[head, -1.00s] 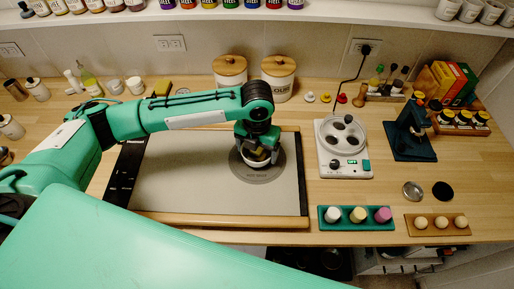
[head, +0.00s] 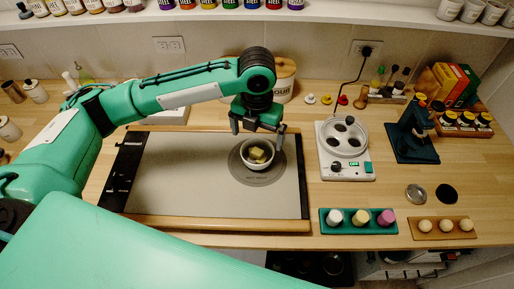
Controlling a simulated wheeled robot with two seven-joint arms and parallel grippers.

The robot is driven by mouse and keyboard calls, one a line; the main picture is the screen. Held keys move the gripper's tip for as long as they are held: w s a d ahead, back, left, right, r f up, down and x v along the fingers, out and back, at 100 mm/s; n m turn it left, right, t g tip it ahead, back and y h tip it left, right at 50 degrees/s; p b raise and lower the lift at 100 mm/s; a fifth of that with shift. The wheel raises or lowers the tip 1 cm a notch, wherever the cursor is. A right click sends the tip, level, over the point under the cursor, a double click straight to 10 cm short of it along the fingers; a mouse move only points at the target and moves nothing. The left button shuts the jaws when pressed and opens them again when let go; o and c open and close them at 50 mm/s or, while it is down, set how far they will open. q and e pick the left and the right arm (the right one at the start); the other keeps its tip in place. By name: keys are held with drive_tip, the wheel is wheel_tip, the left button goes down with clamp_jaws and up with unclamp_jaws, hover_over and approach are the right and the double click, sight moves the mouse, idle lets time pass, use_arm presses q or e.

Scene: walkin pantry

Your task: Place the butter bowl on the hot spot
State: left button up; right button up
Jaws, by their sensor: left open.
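The butter bowl (head: 257,156), a small white bowl with yellowish butter pieces in it, stands upright on the dark round hot spot (head: 258,180) of the grey board. It sits inside the circle, toward its upper part. My left gripper (head: 258,128) is open and empty just above and behind the bowl, its fingers apart and clear of the bowl as far as I can tell. My right gripper is not in view.
A white warmer device (head: 345,150) with a cord stands right of the board (head: 185,178). A green tray (head: 358,221) and a wooden tray (head: 441,228) lie in front of it.

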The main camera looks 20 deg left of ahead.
use_arm(q)
wheel_tip(320, 180, up, 4)
drive_tip(key=shift+r, duration=0.2)
idle(0.4)
